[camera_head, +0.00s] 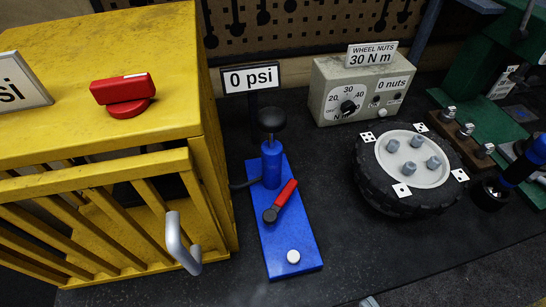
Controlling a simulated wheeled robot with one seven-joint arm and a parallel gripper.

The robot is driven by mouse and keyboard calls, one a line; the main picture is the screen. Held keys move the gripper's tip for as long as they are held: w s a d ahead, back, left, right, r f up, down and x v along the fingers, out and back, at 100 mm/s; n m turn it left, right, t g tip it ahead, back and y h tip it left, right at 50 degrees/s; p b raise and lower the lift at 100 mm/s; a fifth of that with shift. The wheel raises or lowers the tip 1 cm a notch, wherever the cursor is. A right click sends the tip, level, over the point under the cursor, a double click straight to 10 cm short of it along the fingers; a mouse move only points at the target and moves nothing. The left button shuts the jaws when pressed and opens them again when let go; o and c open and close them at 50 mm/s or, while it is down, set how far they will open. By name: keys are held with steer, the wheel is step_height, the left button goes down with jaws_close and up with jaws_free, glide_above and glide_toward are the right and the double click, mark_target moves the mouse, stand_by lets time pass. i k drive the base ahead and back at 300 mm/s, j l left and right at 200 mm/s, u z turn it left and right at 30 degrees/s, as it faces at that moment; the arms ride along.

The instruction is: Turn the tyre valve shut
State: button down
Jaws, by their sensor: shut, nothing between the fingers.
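Two red handles are in view, and I cannot tell from labels which is the tyre valve. One is a thick red handle (124,92) with a white mark on its end, on top of the yellow cage (165,50). The other is a red lever (284,196) with a dark round pivot, on a blue base plate (282,240). It slants up to the right. The blue base also carries a blue cylinder (271,165) with a black knob on top and a white button (293,256). A sign behind it reads 0 psi (251,78). My gripper is not in view.
The cage's barred front has a grey handle (180,245) jutting forward. A tyre (385,195) with several nuts lies right, before a grey meter box (345,90). Green equipment (475,65) stands far right. A small grey tip at the bottom edge is unclear. Dark bench is clear front right.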

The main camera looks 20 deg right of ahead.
mark_target(270, 216)
steer(key=k+l+z, duration=0.1)
steer(key=z, duration=0.3)
steer(key=l+z, duration=0.4)
